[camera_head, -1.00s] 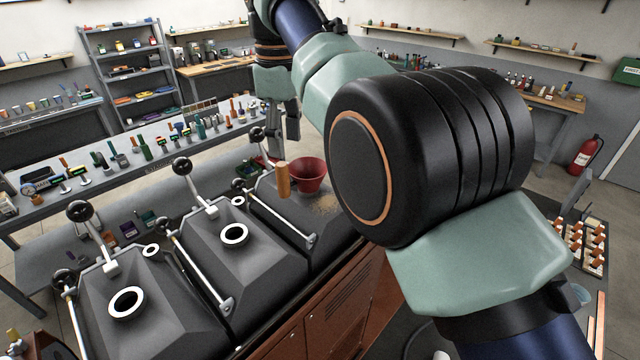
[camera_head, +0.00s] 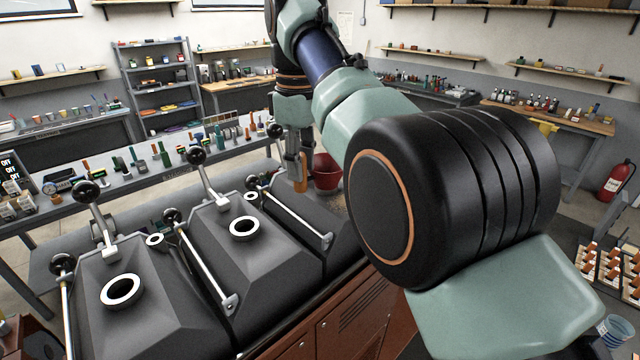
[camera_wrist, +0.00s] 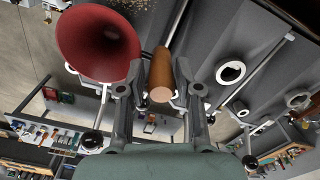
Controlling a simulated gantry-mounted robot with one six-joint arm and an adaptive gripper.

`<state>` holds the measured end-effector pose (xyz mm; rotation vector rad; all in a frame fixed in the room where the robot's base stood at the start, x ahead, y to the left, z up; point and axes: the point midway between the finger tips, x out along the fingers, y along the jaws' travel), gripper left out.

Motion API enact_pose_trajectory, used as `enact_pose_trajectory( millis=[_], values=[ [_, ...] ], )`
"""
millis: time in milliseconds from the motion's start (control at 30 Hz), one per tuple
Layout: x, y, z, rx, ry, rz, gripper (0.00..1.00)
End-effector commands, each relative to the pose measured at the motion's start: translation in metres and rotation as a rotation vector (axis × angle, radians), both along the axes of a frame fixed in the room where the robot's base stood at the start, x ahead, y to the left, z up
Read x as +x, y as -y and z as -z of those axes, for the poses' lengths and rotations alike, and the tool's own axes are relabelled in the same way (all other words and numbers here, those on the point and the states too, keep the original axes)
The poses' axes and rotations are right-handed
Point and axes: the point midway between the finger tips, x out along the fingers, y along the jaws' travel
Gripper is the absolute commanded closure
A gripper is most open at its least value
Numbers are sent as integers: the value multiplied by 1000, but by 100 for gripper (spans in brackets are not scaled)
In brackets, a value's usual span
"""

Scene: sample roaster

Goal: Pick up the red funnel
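The red funnel (camera_head: 327,172) stands on the far roaster hopper, at the centre of the head view. Its upright wooden handle (camera_head: 301,178) is on the funnel's left side. In the wrist view the red funnel bowl (camera_wrist: 98,42) fills the upper left, with the wooden handle (camera_wrist: 161,78) beside it. My gripper (camera_wrist: 160,66) has one finger on each side of the handle, with narrow gaps showing. It is open around the handle. In the head view my gripper (camera_head: 297,160) is at the handle, and the arm hides part of the surroundings.
Dark roaster hoppers (camera_head: 205,285) with white-rimmed openings, metal levers and black knobs lie left of the funnel. A long bench (camera_head: 70,215) with tools stands behind them. Brown cabinet fronts (camera_head: 345,325) are below. A rack of wood-handled items (camera_head: 600,262) is at right.

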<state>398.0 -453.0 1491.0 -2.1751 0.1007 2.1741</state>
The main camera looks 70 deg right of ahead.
Motion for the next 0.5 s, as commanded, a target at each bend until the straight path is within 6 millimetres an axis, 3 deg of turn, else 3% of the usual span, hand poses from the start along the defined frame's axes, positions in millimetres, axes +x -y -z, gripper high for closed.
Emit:
enact_pose_trajectory(
  millis=[33, 167, 500],
  values=[
    [0, 0, 0, 0, 0, 0, 79],
    [0, 0, 0, 0, 0, 0, 100],
    [0, 0, -1, 0, 0, 0, 100]
  ],
)
